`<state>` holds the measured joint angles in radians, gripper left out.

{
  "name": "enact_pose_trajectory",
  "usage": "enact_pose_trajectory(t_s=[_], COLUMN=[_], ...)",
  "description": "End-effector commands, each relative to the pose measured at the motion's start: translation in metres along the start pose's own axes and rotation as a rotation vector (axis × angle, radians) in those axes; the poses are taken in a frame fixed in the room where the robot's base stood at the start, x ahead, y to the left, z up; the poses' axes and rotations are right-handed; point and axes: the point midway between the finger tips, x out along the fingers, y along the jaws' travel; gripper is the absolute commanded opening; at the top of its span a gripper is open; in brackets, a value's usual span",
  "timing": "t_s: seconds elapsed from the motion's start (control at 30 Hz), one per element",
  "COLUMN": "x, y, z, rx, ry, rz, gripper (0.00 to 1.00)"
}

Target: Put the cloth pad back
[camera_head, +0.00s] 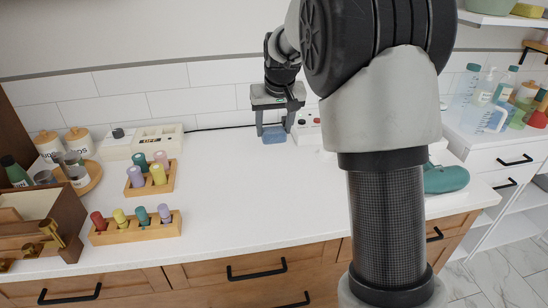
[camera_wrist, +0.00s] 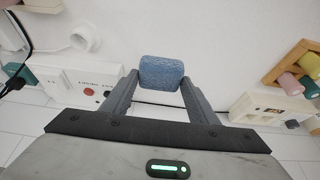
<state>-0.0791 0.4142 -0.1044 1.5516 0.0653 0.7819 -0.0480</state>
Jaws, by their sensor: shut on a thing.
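My gripper (camera_head: 274,129) is near the back of the white counter, close to the tiled wall. It is shut on a blue cloth pad (camera_head: 274,135), which sits between the two fingertips. In the wrist view the cloth pad (camera_wrist: 161,73) is a rounded, textured blue block, gripped from both sides by the fingers of my gripper (camera_wrist: 160,84). The white counter surface shows behind the pad. I cannot tell whether the pad touches the counter.
A white device with red buttons (camera_wrist: 82,84) lies beside my gripper. Wooden racks of coloured pegs (camera_head: 136,226) and a white box (camera_head: 157,138) stand at left. A teal object (camera_head: 445,179) lies at right, partly behind my arm. The middle counter is clear.

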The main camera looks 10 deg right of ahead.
Motion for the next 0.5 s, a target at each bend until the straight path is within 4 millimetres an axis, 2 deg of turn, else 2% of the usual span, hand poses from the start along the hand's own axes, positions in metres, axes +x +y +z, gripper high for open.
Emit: enact_pose_trajectory(t_s=[0.1,0.37,0.5], x=[0.024,0.05,0.073], y=[0.0,0.001,0.001], z=[0.01,0.021,0.031], rx=[0.001,0.003,0.002], ry=[-0.003,-0.001,-0.002], rz=[0.0,0.001,0.001], gripper=[0.33,0.33,0.33])
